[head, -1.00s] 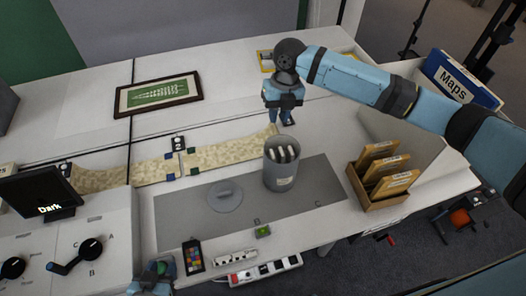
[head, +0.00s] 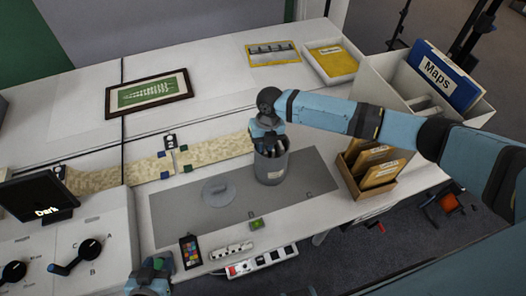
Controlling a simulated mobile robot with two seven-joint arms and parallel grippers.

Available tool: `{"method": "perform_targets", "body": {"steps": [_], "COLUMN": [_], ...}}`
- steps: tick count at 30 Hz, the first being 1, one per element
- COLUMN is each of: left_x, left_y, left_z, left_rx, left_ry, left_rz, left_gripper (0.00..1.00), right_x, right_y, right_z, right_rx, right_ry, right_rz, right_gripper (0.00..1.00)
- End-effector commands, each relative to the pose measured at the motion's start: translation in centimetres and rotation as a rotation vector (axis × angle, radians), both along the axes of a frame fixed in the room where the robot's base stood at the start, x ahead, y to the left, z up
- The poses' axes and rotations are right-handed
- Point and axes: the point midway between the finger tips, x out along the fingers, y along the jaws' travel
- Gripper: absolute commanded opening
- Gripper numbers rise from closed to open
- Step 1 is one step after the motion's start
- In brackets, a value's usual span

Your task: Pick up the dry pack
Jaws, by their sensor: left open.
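A grey cylindrical canister (head: 270,172) stands upright and open on the grey mat (head: 180,218). White packs (head: 272,151) show in its mouth, partly hidden by my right gripper; I cannot tell which is the dry pack. My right gripper (head: 268,142) points down at the canister's mouth, its fingertips over or just inside the rim. Whether its fingers are apart or closed on a pack is hidden. My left gripper (head: 152,278) is open and empty at the table's front edge, away from the canister. A round grey lid (head: 218,192) with a handle lies left of the canister.
A wooden box of brown envelopes (head: 372,172) stands right of the canister. A colour card (head: 190,252), a small green device (head: 257,224) and power strips (head: 262,262) lie in front.

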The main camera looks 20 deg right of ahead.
Motion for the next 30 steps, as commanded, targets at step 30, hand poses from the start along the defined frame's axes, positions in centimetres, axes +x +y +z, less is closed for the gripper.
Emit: {"method": "perform_targets", "body": {"steps": [30], "left_x": [-0.16], "left_y": [-0.13], "left_z": [-0.17], "left_rx": [-0.002], "left_ry": [0.004], "left_rz": [-0.002], "left_gripper": [0.43], "right_x": [-0.12], "right_y": [0.09], "right_z": [0.00], "right_rx": [0.001], "right_ry": [0.002], "right_rz": [0.000], "right_gripper": [0.00]}}
